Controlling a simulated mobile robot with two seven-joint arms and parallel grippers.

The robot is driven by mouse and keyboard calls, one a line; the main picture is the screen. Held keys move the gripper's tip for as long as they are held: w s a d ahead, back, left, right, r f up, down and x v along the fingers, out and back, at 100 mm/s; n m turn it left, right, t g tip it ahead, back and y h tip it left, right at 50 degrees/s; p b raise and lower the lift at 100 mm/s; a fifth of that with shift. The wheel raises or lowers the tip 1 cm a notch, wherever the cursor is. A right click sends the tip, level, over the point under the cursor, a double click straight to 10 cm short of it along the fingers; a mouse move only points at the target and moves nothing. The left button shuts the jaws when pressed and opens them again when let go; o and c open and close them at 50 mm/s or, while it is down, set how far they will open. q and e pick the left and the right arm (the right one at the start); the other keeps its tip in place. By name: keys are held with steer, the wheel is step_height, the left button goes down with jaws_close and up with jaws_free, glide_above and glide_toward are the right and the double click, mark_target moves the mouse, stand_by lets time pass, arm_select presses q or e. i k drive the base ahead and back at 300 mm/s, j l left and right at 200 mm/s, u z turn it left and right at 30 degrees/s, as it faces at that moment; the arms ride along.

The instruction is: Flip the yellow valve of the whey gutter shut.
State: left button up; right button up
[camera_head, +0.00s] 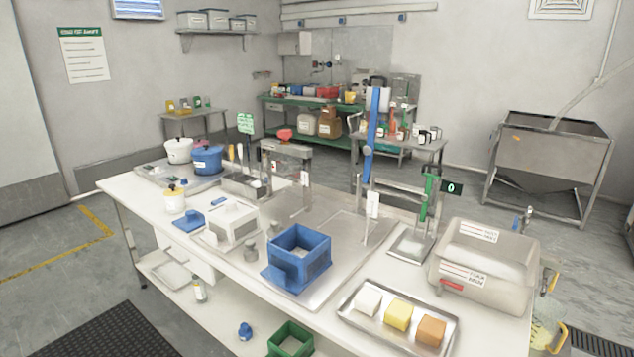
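A small yellow-orange part (552,281) shows at the right end of the table, just beside a lidded, translucent box (485,265). It may be the yellow valve's handle, but it is too small to tell its position. The gutter itself cannot be clearly made out; the box hides much of that end. Neither of my grippers is in view.
The white table (225,290) carries a blue open box mould (298,258), a steel tray (350,318) with three blocks, and a tall frame with a blue lever (372,130). A steel hopper (550,150) stands at the back right. Floor at the left is clear.

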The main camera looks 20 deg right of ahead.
mark_target(551, 287)
steer(key=k+l, duration=0.55)
steer(key=l, duration=0.15)
steer(key=k+l+u, duration=0.1)
steer(key=k+l, duration=0.4)
steer(key=l, duration=0.2)
steer(key=k+l, duration=0.1)
steer(key=l, duration=0.35)
steer(key=k+l, duration=0.1)
steer(key=l, duration=0.3)
steer(key=k+l, duration=0.1)
steer(key=l, duration=0.35)
steer(key=k+l, duration=0.1)
steer(key=l, duration=0.3)
steer(key=l+u, duration=0.1)
steer(key=l, duration=0.8)
steer(key=i+l, duration=0.1)
steer(key=l, duration=0.35)
steer(key=i+l, duration=0.1)
steer(key=l, duration=0.35)
steer(key=i+l, duration=0.55)
steer(key=l, duration=0.25)
steer(key=i+l, duration=0.1)
steer(key=i, duration=0.2)
steer(key=i+l, duration=0.1)
steer(key=i, duration=0.15)
steer(key=u, duration=0.05)
